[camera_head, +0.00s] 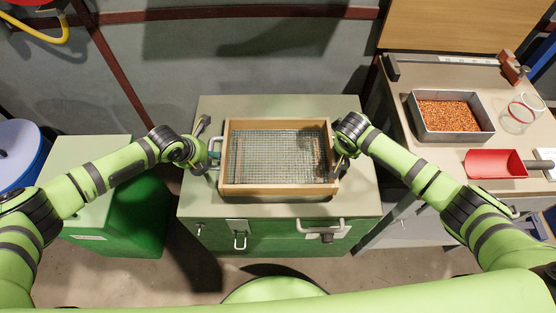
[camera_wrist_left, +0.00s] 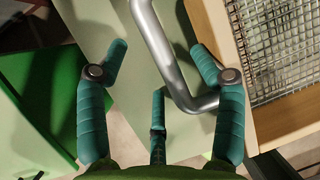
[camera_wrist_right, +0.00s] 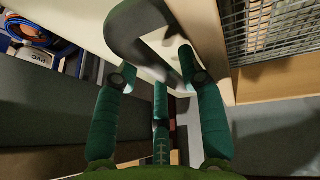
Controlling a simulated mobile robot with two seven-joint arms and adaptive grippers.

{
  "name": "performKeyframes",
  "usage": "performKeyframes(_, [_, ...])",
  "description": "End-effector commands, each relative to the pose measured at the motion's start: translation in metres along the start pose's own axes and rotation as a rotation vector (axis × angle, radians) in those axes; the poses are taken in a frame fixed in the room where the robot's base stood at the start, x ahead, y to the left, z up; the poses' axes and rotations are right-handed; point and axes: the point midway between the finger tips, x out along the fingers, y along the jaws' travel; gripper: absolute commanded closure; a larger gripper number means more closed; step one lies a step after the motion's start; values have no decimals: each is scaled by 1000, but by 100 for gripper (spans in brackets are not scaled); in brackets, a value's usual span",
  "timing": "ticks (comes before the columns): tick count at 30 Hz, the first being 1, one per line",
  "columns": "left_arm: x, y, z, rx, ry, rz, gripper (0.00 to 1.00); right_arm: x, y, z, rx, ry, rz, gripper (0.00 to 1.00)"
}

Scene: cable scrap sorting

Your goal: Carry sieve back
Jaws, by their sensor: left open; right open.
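The sieve (camera_head: 228,172) has a pale wooden frame with a wire mesh floor. It lies flat on the green cabinet (camera_head: 280,208), between my two grippers. My left gripper (camera_head: 212,160) is open at its left side. In the left wrist view a bent metal handle (camera_wrist_left: 165,52) beside the sieve frame (camera_wrist_left: 285,122) runs between the spread fingers (camera_wrist_left: 160,58). My right gripper (camera_head: 341,163) is open at the sieve's right side. In the right wrist view a grey handle (camera_wrist_right: 128,42) beside the frame (camera_wrist_right: 275,82) reaches in between the open fingers (camera_wrist_right: 155,65).
On the right bench stand a metal tray of copper granules (camera_head: 416,118), a red scoop (camera_head: 493,163) and a clear glass container (camera_head: 517,118). A lower green box (camera_head: 125,210) stands left of the cabinet. A blue bin (camera_head: 22,160) is at far left.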

Motion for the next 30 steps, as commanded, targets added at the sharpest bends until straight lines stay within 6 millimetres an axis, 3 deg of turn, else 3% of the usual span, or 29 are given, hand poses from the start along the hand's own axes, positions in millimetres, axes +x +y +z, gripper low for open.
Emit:
performKeyframes(1, [-1,-9,1,3,-3,-19,15,-1,-6,0,-3,2,-14,53])
performKeyframes(19, [-5,-14,2,5,-6,-31,15,-3,-11,0,-5,5,-26,53])
performKeyframes(30, [-54,-9,2,3,-5,-22,15,-3,-10,-1,-4,5,-24,53])
